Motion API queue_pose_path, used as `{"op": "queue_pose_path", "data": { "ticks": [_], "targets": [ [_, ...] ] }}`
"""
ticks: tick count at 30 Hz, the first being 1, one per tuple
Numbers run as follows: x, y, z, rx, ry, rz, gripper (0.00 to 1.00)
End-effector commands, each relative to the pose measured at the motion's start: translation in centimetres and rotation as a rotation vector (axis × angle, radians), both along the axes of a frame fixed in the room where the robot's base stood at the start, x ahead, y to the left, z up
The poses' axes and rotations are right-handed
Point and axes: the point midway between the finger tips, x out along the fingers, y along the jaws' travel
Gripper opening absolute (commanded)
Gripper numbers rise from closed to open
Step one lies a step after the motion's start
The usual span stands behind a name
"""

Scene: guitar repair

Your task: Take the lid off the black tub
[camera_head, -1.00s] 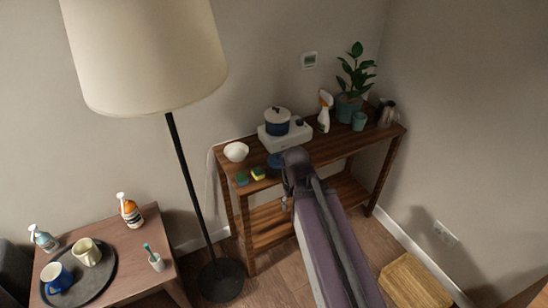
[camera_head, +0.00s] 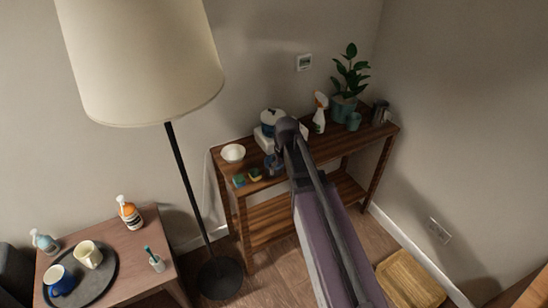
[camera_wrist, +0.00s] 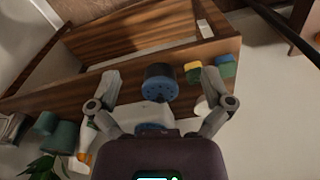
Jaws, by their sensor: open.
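The black tub (camera_wrist: 160,70) stands on the wooden shelf unit's top, and in the wrist view its blue, dotted lid (camera_wrist: 160,89) is on it. In the head view the tub (camera_head: 273,164) shows small and dark, partly hidden by my gripper. My gripper (camera_wrist: 162,77) is open, with its fingertips on either side of the tub in the wrist view. A gap shows on both sides and nothing is held. I cannot tell the height between fingertips and lid.
Two sponges (camera_wrist: 193,72) lie close beside the tub. A white bowl (camera_head: 233,153), a white hob (camera_head: 264,140) with a blue pot (camera_head: 272,115), a spray bottle (camera_head: 319,113) and a plant (camera_head: 349,75) share the top. A floor lamp (camera_head: 184,180) stands left.

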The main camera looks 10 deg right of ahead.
Motion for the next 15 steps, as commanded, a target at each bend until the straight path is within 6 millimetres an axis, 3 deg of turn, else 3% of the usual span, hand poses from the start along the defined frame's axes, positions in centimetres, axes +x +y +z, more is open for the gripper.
{"op": "queue_pose_path", "data": {
  "ticks": [1, 6, 12, 15],
  "targets": [
    [2.7, 0.0, 1.1, 0.001, -0.007, 0.007, 1.0],
    [8.2, -0.1, 2.6, 0.002, -0.032, 0.031, 1.0],
    [12.9, -0.2, 3.9, 0.002, -0.055, 0.054, 1.0],
    [14.2, -0.2, 4.2, 0.003, -0.061, 0.06, 1.0]
  ]
}}
